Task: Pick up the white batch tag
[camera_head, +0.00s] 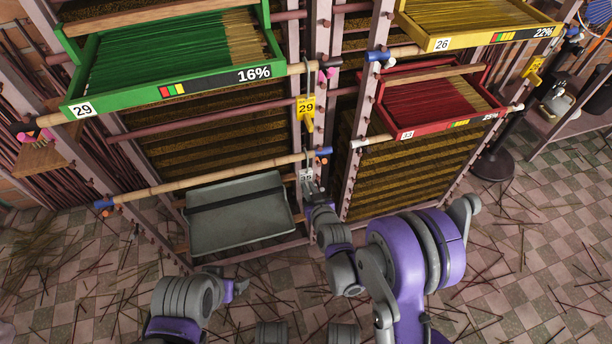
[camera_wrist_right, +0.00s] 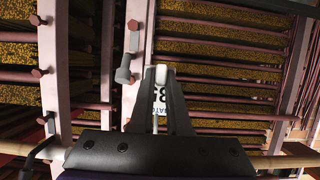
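The white batch tag (camera_head: 307,175) hangs low on the rack's middle post, under the yellow tag. In the right wrist view the white tag (camera_wrist_right: 159,96) shows upside down between my fingers, with dark digits and blue lettering. My right gripper (camera_head: 311,187) is at the tag's lower edge, pointing up the post. In the wrist view the right fingertips (camera_wrist_right: 158,76) are close together around the tag. Whether they press on it cannot be told. My left gripper (camera_head: 238,287) is low, in front of the grey tray, far from the tag; its fingers are unclear.
A yellow tag (camera_head: 306,107) marked 29 hangs above. A green tray (camera_head: 92,97) and a red tray (camera_head: 400,128) sit on the rack either side. A grey empty tray (camera_head: 240,235) is lower left. A bamboo pole (camera_head: 220,173) crosses beside the white tag. Sticks litter the tiled floor.

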